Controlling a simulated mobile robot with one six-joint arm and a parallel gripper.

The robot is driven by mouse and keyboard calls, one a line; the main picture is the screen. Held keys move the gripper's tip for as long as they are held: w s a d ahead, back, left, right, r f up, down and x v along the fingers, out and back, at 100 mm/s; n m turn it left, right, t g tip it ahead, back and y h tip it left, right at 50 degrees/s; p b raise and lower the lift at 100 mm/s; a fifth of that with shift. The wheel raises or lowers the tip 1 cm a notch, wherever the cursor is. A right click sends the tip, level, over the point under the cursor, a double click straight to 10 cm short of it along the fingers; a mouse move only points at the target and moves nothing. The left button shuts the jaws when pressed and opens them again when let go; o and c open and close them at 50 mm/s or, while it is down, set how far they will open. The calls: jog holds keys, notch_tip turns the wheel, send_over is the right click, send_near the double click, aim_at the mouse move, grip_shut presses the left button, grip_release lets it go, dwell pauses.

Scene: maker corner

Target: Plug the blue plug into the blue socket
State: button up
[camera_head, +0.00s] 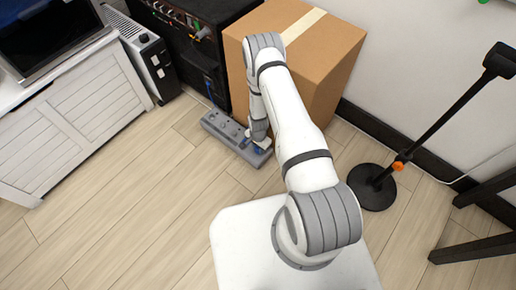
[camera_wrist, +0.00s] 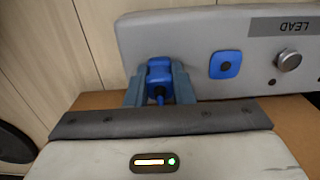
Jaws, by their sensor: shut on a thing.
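My gripper (camera_wrist: 160,88) is shut on the blue plug (camera_wrist: 159,69), with a finger on each side of it. The plug is at the face of a long grey box (camera_wrist: 190,30); I cannot tell whether it touches the box or sits in it. To the right of the plug, a blue square with a dark round centre (camera_wrist: 225,64), which looks like a blue socket, is on the same face and is uncovered. In the head view my gripper (camera_head: 261,144) is low at the right end of the grey box (camera_head: 222,128), and the plug is mostly hidden there.
A metal knob (camera_wrist: 289,60) and a "LEAD" label (camera_wrist: 283,26) are on the box face. A cardboard box (camera_head: 330,75) stands close behind my arm. A black cabinet (camera_head: 205,50) is behind the grey box. A black stand (camera_head: 373,187) is at right. The floor at front left is clear.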

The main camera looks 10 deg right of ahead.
notch_tip(320, 180, up, 10)
jog(key=p, duration=0.3)
jog(key=shift+p, duration=0.35)
